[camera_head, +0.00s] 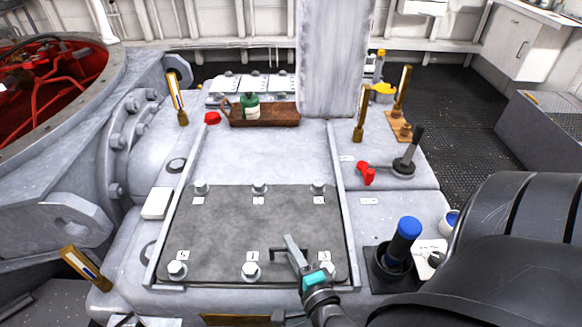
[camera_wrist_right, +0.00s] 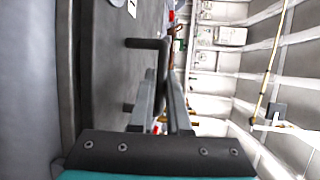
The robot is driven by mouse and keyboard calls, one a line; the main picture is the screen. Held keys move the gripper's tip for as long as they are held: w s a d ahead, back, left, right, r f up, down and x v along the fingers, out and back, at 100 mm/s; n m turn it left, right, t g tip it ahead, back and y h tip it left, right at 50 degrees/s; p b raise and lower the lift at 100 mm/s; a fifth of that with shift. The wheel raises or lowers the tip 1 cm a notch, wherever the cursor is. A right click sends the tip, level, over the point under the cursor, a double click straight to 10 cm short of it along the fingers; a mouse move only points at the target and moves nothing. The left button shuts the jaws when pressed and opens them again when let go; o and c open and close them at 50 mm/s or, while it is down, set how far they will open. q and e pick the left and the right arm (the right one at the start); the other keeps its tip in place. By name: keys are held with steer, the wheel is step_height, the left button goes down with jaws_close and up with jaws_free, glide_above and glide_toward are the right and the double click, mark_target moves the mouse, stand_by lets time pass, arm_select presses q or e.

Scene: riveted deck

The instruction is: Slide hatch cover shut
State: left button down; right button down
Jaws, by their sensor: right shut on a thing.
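The hatch cover (camera_head: 225,228) is a dark grey flat plate with several bolts and small white labels along its near and far edges. It lies between two raised side rails (camera_head: 346,225). My right gripper (camera_head: 292,250) is over the cover's near right part. It is shut on a dark handle (camera_wrist_right: 148,43), which shows as a bent bar between and beyond the fingers in the wrist view. The gripper hides most of the handle in the head view. No open hole shows beside the cover. My left gripper is not in view.
Behind the cover is a bare pale panel (camera_head: 265,155). A brown tray (camera_head: 280,117) with a green bottle (camera_head: 250,104) stands at its far end. A blue-topped cylinder (camera_head: 408,228) and a red-handled lever (camera_head: 366,175) stand to the right.

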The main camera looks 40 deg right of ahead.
steer(key=shift+s+a+f, duration=0.1)
steer(key=shift+s+a, duration=0.05)
steer(key=shift+a, duration=0.1)
steer(key=c, duration=1.1)
jaws_free()
steer(key=shift+s+a, duration=0.1)
steer(key=shift+s, duration=0.05)
steer(key=shift+c, duration=0.2)
steer(key=shift+o, duration=1.3)
steer(key=p+v, duration=0.1)
steer(key=v, duration=1.4)
